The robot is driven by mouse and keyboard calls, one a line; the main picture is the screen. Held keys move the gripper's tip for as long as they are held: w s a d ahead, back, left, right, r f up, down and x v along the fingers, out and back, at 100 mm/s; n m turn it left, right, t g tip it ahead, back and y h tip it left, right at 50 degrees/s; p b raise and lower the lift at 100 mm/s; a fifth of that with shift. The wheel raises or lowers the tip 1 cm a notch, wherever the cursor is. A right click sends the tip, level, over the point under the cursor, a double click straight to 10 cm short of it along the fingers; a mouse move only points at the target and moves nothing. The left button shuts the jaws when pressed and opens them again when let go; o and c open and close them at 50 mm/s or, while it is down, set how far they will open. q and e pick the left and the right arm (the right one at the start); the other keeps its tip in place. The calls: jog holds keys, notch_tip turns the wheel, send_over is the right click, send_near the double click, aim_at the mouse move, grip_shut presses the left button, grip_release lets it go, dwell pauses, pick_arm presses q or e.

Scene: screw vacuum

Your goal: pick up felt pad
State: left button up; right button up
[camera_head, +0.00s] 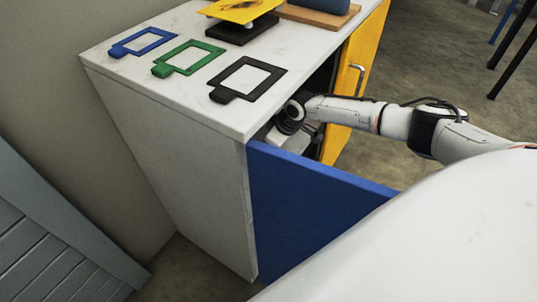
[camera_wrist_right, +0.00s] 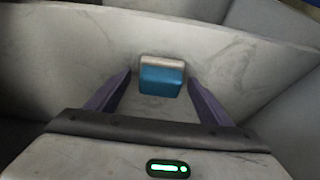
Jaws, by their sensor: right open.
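A small blue block with a pale grey top edge (camera_wrist_right: 162,78), which looks like the felt pad, is inside the cabinet against a pale marbled surface. My right gripper (camera_wrist_right: 158,84) is open, with its two dark fingers on either side of the block and a visible gap to each side. I cannot tell how far the block is beyond the fingertips. In the head view my right arm reaches into the cabinet opening, where its fingers and the block are hidden. My left gripper is not in view.
The cabinet (camera_head: 165,150) has an open blue door (camera_head: 305,205) below my right arm and a yellow door (camera_head: 360,75) beyond it. Blue (camera_head: 143,41), green (camera_head: 189,57) and black (camera_head: 247,79) frames lie on top, near a yellow sheet (camera_head: 240,10).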

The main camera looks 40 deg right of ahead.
jog(key=c, duration=1.1)
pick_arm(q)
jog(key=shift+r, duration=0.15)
pick_arm(e)
jog(key=shift+r, duration=0.15)
